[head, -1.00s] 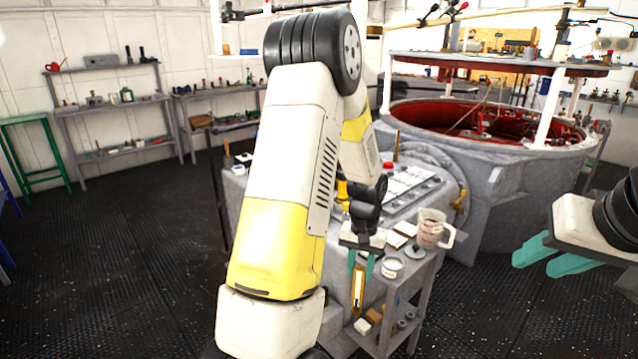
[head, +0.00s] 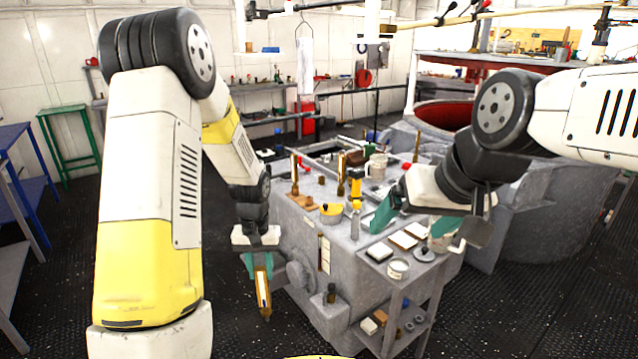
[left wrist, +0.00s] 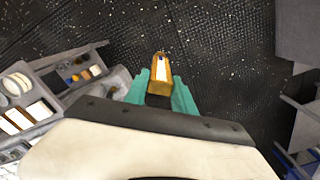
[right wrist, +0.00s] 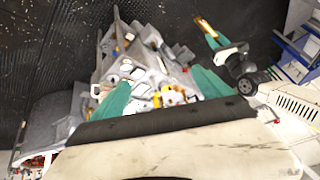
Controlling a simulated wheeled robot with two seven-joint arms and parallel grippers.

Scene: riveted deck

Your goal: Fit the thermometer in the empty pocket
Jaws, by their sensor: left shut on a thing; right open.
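My left gripper (head: 258,264) is shut on the thermometer (head: 263,292), a brass-brown case with a pale face, hanging tip-down in front of the grey block. The thermometer also shows in the left wrist view (left wrist: 161,70) between the teal fingers, and in the right wrist view (right wrist: 206,28). A similar narrow pale-faced piece (head: 325,254) is upright on the block's front face, right of the held thermometer and apart from it. I cannot make out which spot is the empty pocket. My right gripper (head: 413,238) is open and empty above the small cart.
The grey block (head: 290,225) carries brass fittings, a yellow-lidded pot (head: 331,212) and a mug (head: 377,165). A round brush-like part (head: 300,276) is on its front. The cart (head: 372,281) holds a white cup (head: 398,268) and tiles. Dark floor left of the block is open.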

